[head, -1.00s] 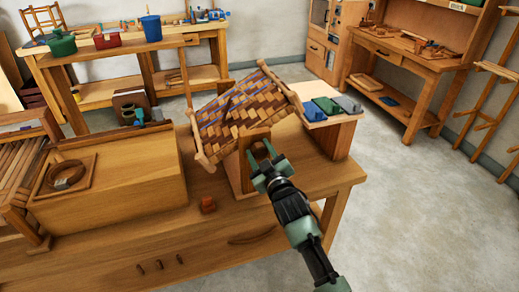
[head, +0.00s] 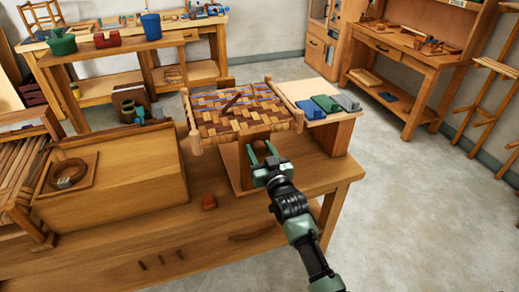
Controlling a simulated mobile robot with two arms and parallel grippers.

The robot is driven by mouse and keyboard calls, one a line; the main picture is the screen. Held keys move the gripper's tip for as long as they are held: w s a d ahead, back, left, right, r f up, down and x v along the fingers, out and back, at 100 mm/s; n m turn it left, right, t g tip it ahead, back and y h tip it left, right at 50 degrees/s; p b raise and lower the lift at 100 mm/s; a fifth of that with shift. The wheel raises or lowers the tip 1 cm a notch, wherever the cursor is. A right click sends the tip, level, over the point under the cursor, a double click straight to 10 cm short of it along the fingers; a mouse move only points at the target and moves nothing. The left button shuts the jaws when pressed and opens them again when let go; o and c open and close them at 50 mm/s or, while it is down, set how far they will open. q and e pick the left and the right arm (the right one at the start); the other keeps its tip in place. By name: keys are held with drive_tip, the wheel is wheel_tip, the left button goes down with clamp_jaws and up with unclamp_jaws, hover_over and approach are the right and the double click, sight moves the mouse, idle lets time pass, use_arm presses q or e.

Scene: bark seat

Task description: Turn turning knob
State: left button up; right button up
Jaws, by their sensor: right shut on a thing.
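A woven bark seat (head: 240,108) with a wooden frame sits on a wooden stand (head: 246,178) on the bench, and now looks nearly level. My right gripper (head: 262,152) is at the front of the stand, just below the seat's near edge. Its green fingers are shut on a small brown wooden part, which I take to be the turning knob (head: 262,148); the fingers hide much of it. My left gripper is not in view.
A large wooden box (head: 120,180) stands on the bench (head: 185,225) left of the stand. A pale board with blue, green and grey pieces (head: 325,105) is to the right. Grey floor (head: 420,210) is open at right.

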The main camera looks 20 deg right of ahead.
drive_tip(key=shift+f, duration=0.15)
drive_tip(key=o, duration=1.4)
drive_tip(key=shift+c, duration=0.2)
drive_tip(key=shift+s, duration=0.5)
drive_tip(key=s+b, duration=0.1)
drive_tip(key=s, duration=0.5)
drive_tip(key=shift+s+d, duration=0.15)
drive_tip(key=shift+s, duration=0.25)
